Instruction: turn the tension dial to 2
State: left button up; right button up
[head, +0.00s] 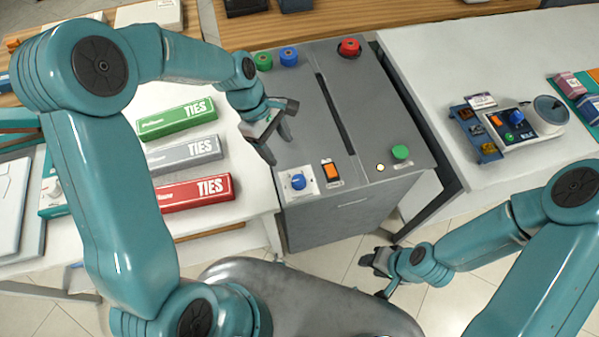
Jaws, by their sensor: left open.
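A blue dial (298,181) sits on a white plate at the front left of the grey machine's top (300,120). Its markings are too small to read, so I cannot tell its setting. My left gripper (279,150) is open and empty, pointing down over the machine's left edge, just behind the dial and apart from it. My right gripper (377,278) is low in front of the machine, above the floor, apart from the dial; its jaws look spread and hold nothing I can see.
An orange rocker switch (331,173) stands right beside the dial. Tie boxes (195,193) lie on the left table. A small device (517,124) sits on the right table.

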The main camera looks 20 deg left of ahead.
aim_at(298, 179)
pick_arm(q)
jog(key=p+x, duration=0.1)
jog(key=x, duration=1.2)
jog(key=shift+w+p, duration=0.2)
jog(key=shift+p, duration=0.15)
jog(key=shift+s, duration=0.2)
jog(key=shift+w+f, duration=0.1)
jog(key=shift+w, duration=0.05)
jog(key=c, duration=1)
